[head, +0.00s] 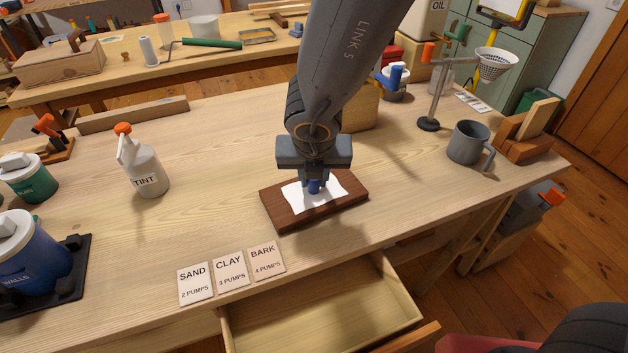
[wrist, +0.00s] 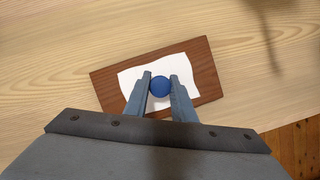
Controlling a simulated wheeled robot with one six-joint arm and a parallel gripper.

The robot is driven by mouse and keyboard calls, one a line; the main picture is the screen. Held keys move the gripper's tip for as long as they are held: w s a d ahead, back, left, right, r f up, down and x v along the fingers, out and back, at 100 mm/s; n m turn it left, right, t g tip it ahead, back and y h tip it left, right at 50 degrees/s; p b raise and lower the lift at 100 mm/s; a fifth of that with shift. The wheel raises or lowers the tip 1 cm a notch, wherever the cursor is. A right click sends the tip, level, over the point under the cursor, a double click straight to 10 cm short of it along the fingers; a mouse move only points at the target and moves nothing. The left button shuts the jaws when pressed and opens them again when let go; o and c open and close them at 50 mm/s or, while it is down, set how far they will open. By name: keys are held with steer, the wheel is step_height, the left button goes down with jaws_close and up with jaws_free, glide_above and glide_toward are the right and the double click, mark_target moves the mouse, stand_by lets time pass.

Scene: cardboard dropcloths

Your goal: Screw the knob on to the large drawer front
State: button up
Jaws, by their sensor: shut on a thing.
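My gripper (head: 314,180) points down over a dark brown wooden board (head: 275,211) lying flat on the workbench, which looks like the drawer front. A white, uneven-edged sheet (head: 337,190) lies on top of the board. My gripper is shut on a round blue knob (wrist: 160,87), with one finger on each side of it in the wrist view. The knob is over the middle of the sheet, at or very near the surface. Its underside is hidden, so I cannot tell whether it is threaded into the board.
An open, empty drawer (head: 325,312) juts out below the bench's front edge. A grey mug (head: 467,142) and a metal stand (head: 432,100) stand right.

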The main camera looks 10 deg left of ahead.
mark_target(312, 202)
steer(key=shift+m, duration=0.7)
steer(key=o, duration=1.1)
steer(key=shift+h, duration=0.3)
steer(key=p+v, duration=0.3)
steer(key=v, duration=0.5)
